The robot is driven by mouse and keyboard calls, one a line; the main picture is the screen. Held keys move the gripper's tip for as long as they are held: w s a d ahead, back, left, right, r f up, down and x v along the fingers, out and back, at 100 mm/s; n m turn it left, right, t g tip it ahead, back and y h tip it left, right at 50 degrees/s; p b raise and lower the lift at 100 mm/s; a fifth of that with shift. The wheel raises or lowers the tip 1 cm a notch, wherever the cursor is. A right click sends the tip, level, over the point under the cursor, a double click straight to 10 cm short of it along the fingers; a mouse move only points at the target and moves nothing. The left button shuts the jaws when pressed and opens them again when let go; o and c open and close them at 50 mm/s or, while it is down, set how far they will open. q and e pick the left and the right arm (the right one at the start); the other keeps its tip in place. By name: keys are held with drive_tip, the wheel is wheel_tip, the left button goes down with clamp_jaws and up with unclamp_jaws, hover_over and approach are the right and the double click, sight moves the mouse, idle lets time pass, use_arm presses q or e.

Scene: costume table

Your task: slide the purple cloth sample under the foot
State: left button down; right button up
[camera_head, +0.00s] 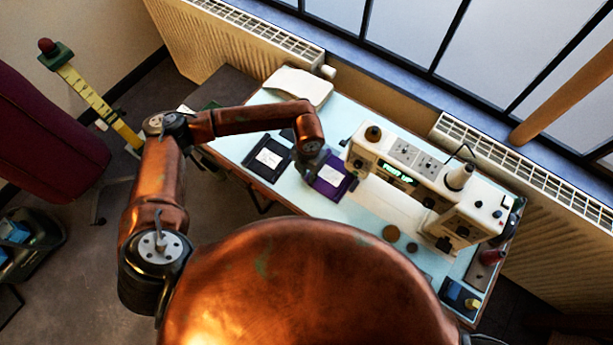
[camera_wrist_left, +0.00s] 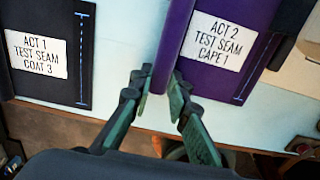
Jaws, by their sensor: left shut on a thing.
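The purple cloth sample (camera_head: 327,187) lies flat on the pale blue table beside the left end of the white sewing machine (camera_head: 402,160). Its white label reads "ACT 2 TEST SEAM CAPE 1" in the left wrist view (camera_wrist_left: 214,38). My left gripper (camera_wrist_left: 161,82) is at the sample's left edge, with its green-and-black fingers shut on a raised purple strip there. In the head view the left gripper (camera_head: 310,172) is partly hidden by its own wrist. The sample's right edge is close to the machine's end. The foot itself cannot be made out. My right gripper is not in view.
A dark sample (camera_head: 258,168) labelled "ACT 1 TEST SEAM COAT 3" lies to the left. A radiator and window stand behind the table.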

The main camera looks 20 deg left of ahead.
use_arm(q)
drive_tip(key=shift+f, duration=0.1)
idle(0.7)
drive_tip(key=c, duration=1.8)
unclamp_jaws()
drive_tip(key=shift+o, duration=0.2)
wheel_tip(320, 180, up, 12)
